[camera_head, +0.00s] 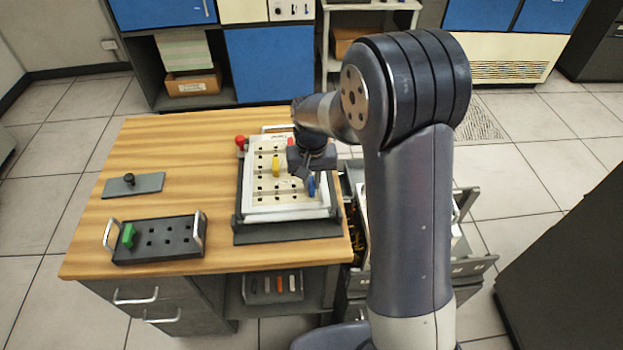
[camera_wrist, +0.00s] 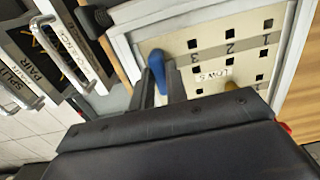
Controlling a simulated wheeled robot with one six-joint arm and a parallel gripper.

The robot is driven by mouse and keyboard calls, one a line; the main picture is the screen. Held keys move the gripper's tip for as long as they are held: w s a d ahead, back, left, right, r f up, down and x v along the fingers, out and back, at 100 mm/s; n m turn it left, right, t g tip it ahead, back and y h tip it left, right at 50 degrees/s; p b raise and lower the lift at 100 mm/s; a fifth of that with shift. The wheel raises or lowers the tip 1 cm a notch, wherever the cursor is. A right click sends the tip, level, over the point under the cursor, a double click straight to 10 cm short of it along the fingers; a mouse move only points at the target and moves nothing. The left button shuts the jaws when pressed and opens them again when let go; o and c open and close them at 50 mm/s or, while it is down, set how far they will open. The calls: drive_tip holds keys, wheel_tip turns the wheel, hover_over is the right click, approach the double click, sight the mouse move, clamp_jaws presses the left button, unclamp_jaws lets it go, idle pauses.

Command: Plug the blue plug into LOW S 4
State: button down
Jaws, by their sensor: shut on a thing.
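The blue plug (camera_head: 311,187) is upright under my gripper (camera_head: 311,172) at the right side of the cream plugboard (camera_head: 262,212). In the wrist view the blue plug (camera_wrist: 157,70) shows between my two fingers, which are shut on it. It stands over the board's left edge area, beyond the printed 3. The "LOW S" label (camera_wrist: 213,75) lies to its right, with square holes above and below. The blue plug's lower end is hidden, so I cannot tell whether it is in a hole or just above one. No printed 4 is visible.
A yellow plug (camera_head: 276,166) stands on the board. A red knob (camera_head: 240,142) is at its upper left corner. A black tray (camera_head: 165,252) with a green plug (camera_head: 128,236) and a grey plate (camera_head: 133,186) lie left on the wooden table (camera_head: 190,140). Handled drawers stand right of the board.

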sight(312, 184)
drive_tip(key=shift+f, duration=0.15)
drive_tip(key=c, duration=1.3)
unclamp_jaws()
wheel_tip(312, 184, up, 11)
drive_tip(key=shift+f, duration=0.1)
wheel_tip(312, 184, down, 11)
drive_tip(key=shift+r, duration=0.45)
drive_tip(key=shift+f, duration=0.15)
